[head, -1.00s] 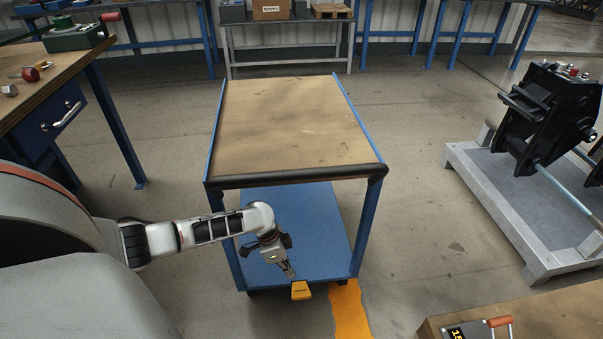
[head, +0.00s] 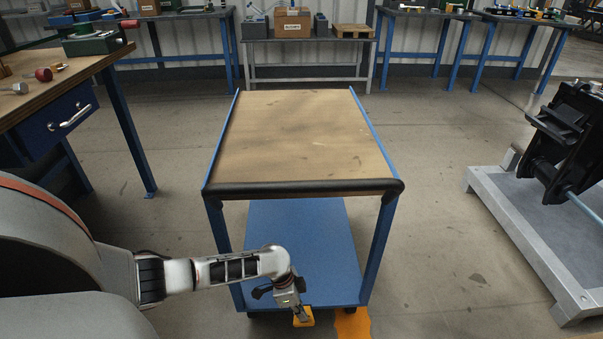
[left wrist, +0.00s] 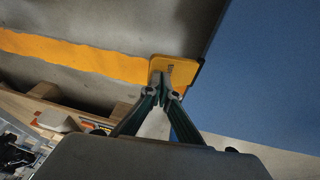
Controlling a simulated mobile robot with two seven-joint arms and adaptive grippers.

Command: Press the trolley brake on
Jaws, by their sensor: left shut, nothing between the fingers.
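The trolley has a wooden top (head: 300,140), a black push handle (head: 300,189) and a blue lower shelf (head: 325,240). Its yellow brake pedal (head: 308,322) sticks out low at the near edge, partly covered by my left gripper (head: 301,317). In the left wrist view the pedal (left wrist: 182,68) lies just beyond the fingertips (left wrist: 165,90), which overlap its near edge. The left gripper is shut and empty, pointing down at the pedal. I cannot tell whether it touches the pedal. My right gripper is not in view.
A yellow floor stripe (head: 352,324) runs beside the pedal. A workbench (head: 60,75) stands at the left. A grey pallet frame (head: 490,200) with black machinery (head: 562,140) is at the right. Open floor lies on both sides of the trolley.

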